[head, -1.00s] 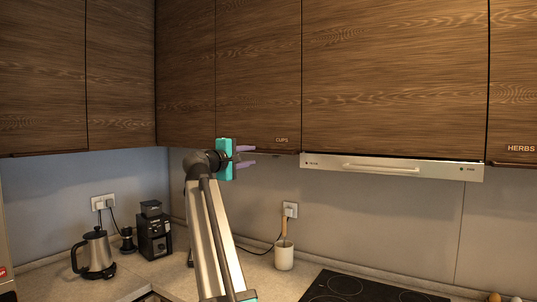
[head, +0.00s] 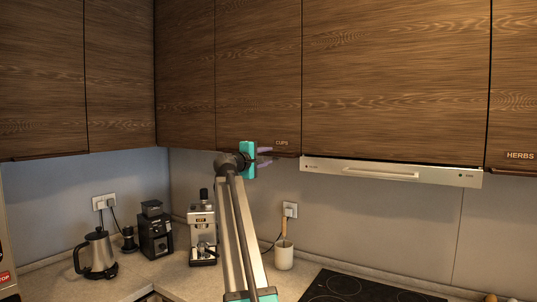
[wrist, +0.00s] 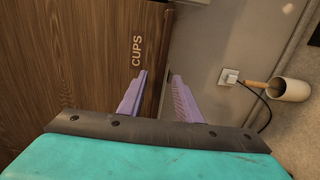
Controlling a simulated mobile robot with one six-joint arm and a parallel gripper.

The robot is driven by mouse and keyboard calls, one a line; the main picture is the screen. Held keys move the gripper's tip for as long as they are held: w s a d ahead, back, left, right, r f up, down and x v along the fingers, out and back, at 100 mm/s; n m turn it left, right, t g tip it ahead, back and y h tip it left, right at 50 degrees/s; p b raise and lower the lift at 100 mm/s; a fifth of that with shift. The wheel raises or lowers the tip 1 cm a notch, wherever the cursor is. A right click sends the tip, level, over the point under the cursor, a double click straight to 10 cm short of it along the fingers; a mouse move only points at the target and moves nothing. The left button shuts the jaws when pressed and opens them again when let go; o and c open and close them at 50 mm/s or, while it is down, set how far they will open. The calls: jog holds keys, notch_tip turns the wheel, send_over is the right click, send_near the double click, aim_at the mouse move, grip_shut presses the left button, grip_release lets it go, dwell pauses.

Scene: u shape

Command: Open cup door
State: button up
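The cup door (head: 258,80) is a dark wood upper cabinet panel marked CUPS at its lower right corner, and it looks shut. In the wrist view the door (wrist: 85,60) fills the left side, with a thin handle strip (wrist: 168,50) along its lower edge. My gripper (head: 266,156) is at the door's lower edge, just left of and below the CUPS label. In the wrist view its two purple fingers (wrist: 156,98) are apart, one on the door side and one on the wall side of the edge. Contact with the handle cannot be told.
The range hood (head: 390,172) sits just right of the door. Below are a kettle (head: 97,252), a coffee grinder (head: 155,232), an espresso machine (head: 202,235), a utensil pot (head: 284,256) and a cooktop (head: 350,288).

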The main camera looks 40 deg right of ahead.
jog(key=shift+x, duration=0.8)
grip_shut()
jog(key=shift+s+a, duration=0.1)
jog(key=shift+a, duration=0.1)
